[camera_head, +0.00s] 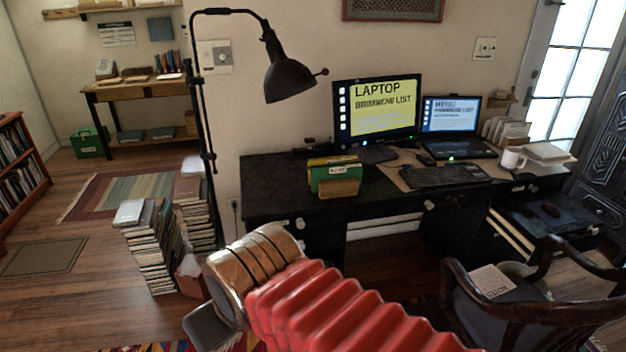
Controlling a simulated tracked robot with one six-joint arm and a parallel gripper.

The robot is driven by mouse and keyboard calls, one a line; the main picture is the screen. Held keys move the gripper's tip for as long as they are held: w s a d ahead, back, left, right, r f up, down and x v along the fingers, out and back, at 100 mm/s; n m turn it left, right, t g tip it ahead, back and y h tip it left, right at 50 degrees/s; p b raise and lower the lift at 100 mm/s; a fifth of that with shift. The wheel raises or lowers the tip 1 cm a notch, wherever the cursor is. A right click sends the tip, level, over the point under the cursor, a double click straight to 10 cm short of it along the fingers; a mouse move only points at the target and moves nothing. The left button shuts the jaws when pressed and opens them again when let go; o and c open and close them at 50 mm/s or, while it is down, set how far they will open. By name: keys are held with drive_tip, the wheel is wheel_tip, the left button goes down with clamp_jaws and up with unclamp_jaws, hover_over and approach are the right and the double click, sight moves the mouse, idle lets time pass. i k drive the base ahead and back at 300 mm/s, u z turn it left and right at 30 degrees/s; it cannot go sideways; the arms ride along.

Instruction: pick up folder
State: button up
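A green folder (335,178) stands upright on the black desk (275,205), near its front edge and left of the monitor. Tan and yellowish pieces are grouped with it, and a small white label is on its front. I cannot tell whether they are separate folders or a holder. My red ribbed arm with a copper-coloured band reaches up from the bottom, in front of and below the desk. A grey part at its end, perhaps my gripper (207,327), shows at lower left, well apart from the folder. Its fingertips cannot be made out.
A monitor (376,108), laptop (453,125), keyboard (446,176) and white mug (512,157) are on the desk. A black lamp (288,78) leans over its left side. Book stacks (152,250) stand at left. A chair (540,310) blocks the right front.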

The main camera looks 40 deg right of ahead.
sight(326, 172)
drive_tip(key=u, duration=0.6)
drive_tip(key=k, duration=1.15)
drive_tip(key=z, duration=1.6)
drive_tip(key=i, duration=0.85)
